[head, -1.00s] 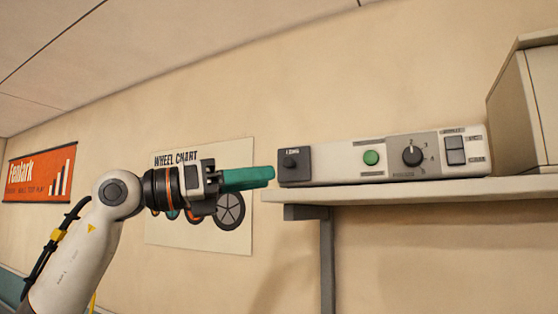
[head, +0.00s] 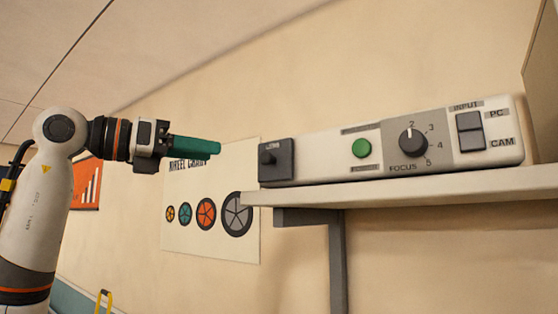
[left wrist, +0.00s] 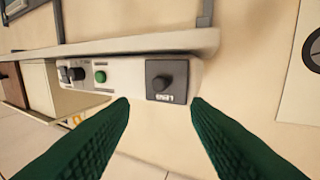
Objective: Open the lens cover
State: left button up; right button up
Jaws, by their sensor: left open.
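The lens cover (head: 276,160) is a dark grey square plate with a small round knob, at the left end of a white control box (head: 325,152) on a shelf. Its printed label shows above the knob. My left gripper (head: 218,148), with green fingers, is to the left of the cover and apart from it in the head view. In the left wrist view the open fingers (left wrist: 160,105) point toward the cover (left wrist: 167,81), which lies between and beyond the fingertips. Nothing is between them. My right gripper is not in view.
The box also carries a green button (head: 361,148), a focus dial (head: 412,142) and an input switch (head: 470,131). The box stands on a wall shelf (head: 400,190) with a bracket below. A wheel chart (head: 180,240) hangs on the wall behind my gripper.

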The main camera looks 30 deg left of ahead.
aim_at(262, 157)
pick_arm(q)
jog(key=p+x, duration=0.3)
jog(key=x, duration=0.7)
jog(key=shift+r, duration=0.1)
jog(key=shift+c, duration=0.5)
jog(key=shift+w+d, duration=0.1)
jog(key=shift+d, duration=0.05)
grip_shut()
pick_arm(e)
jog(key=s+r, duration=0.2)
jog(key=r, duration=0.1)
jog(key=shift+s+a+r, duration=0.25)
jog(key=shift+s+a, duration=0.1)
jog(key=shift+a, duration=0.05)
